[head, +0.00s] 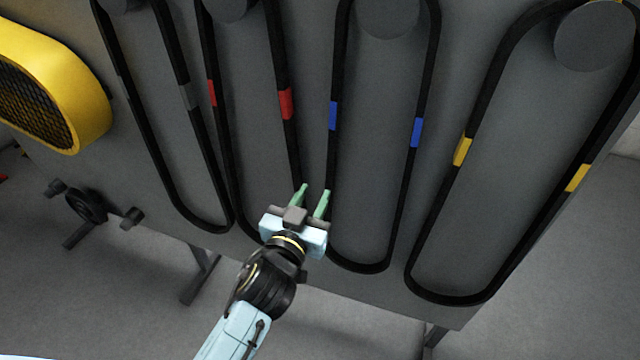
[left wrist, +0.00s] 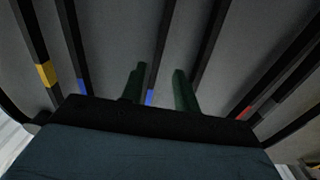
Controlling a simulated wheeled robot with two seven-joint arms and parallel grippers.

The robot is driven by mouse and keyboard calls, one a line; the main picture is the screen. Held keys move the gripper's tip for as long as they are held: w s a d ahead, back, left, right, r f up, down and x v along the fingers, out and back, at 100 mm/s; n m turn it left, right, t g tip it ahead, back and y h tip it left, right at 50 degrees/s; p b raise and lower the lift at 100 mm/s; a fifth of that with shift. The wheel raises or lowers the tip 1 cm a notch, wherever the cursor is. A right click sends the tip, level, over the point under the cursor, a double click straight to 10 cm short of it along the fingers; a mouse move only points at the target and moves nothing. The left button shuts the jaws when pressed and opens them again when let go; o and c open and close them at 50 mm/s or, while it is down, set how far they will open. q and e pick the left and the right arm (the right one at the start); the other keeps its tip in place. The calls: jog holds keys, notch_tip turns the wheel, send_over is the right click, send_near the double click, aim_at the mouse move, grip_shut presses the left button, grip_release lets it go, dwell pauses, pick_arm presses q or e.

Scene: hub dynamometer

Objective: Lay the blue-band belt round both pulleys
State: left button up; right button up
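The blue-band belt (head: 414,170) is a black loop with two blue bands. It hangs from a round grey peg (head: 388,12) on a grey panel. My left gripper (head: 312,194) is open near the lower part of this belt's left strand, its green fingers pointing up the panel. In the left wrist view the gripper (left wrist: 158,88) shows a blue-banded strand (left wrist: 150,97) between its fingers in the picture. I cannot tell whether the strand is really between them or beyond them. My right gripper is not in view. I cannot identify the two pulleys.
A red-band belt (head: 286,104) hangs close on the left, with a grey-band belt (head: 188,96) beyond it. A yellow-band belt (head: 462,150) hangs on the right. A yellow mesh guard (head: 85,100) and a dark wheel-like part (head: 86,206) are at the left.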

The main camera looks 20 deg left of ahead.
aim_at(329, 160)
pick_arm(q)
jog(key=w+b, duration=0.1)
jog(key=w, duration=0.8)
jog(key=shift+d+f, duration=0.1)
jog(key=shift+d, duration=0.05)
jog(key=shift+w+b, duration=0.4)
jog(key=shift+w, duration=0.55)
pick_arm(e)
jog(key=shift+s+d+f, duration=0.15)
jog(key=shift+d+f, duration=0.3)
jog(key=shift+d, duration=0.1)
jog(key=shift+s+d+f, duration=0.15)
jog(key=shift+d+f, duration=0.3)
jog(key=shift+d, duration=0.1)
pick_arm(q)
jog(key=shift+c, duration=0.3)
grip_shut()
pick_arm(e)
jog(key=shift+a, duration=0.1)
pick_arm(q)
jog(key=shift+r+p, duration=0.85)
jog(key=shift+r, duration=0.1)
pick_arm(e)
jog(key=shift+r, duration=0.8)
